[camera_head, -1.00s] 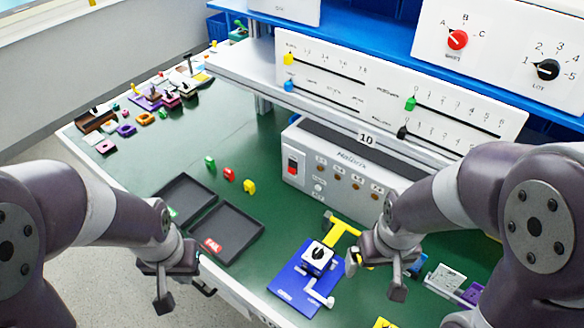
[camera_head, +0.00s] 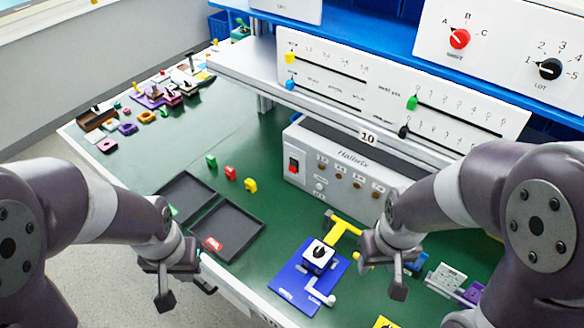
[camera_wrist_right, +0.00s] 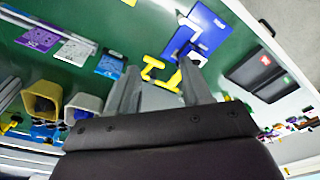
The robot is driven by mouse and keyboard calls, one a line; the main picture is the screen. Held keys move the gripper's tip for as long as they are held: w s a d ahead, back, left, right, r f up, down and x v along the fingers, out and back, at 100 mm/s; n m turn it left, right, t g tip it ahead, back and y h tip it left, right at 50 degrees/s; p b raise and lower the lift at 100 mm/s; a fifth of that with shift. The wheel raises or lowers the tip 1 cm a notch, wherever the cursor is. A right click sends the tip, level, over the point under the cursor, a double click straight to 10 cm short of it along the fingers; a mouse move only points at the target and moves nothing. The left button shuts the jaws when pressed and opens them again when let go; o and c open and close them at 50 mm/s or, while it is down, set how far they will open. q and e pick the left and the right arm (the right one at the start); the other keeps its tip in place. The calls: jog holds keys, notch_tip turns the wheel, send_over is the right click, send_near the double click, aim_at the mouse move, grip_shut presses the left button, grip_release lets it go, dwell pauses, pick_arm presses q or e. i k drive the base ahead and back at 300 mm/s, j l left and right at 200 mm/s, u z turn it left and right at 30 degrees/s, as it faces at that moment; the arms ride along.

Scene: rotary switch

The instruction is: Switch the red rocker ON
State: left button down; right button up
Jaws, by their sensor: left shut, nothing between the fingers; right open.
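The red rocker (camera_head: 293,165) sits in a dark frame at the left end of the front of a grey box (camera_head: 335,190) marked Hallbrix. It shows clearly, but I cannot tell which way it is tipped. My left gripper (camera_head: 172,290) is shut and empty, low at the table's front edge, left of and well short of the box. My right gripper (camera_head: 378,274) is open and empty, in front of the box and to the right of the rocker. In the right wrist view its fingers (camera_wrist_right: 160,82) are apart, and the rocker is not visible there.
Two dark trays (camera_head: 262,238) lie left of the box, with small coloured blocks (camera_head: 230,172) behind them. A blue plate with a black knob (camera_head: 320,252) and a yellow T-shaped piece (camera_head: 340,230) lie before the box. A shelf with a slider panel (camera_head: 335,75) overhangs it.

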aim_at(293, 164)
jog(key=i+j+z, duration=0.2)
jog(key=j, duration=0.15)
jog(key=i+j+z, duration=0.2)
jog(key=j, duration=0.2)
jog(key=j+z, duration=0.2)
jog(key=j, duration=0.2)
jog(key=i+j+z, duration=0.15)
jog(key=j, duration=0.25)
jog(key=i+j+z, duration=0.2)
jog(key=j, duration=0.25)
jog(key=k, duration=0.1)
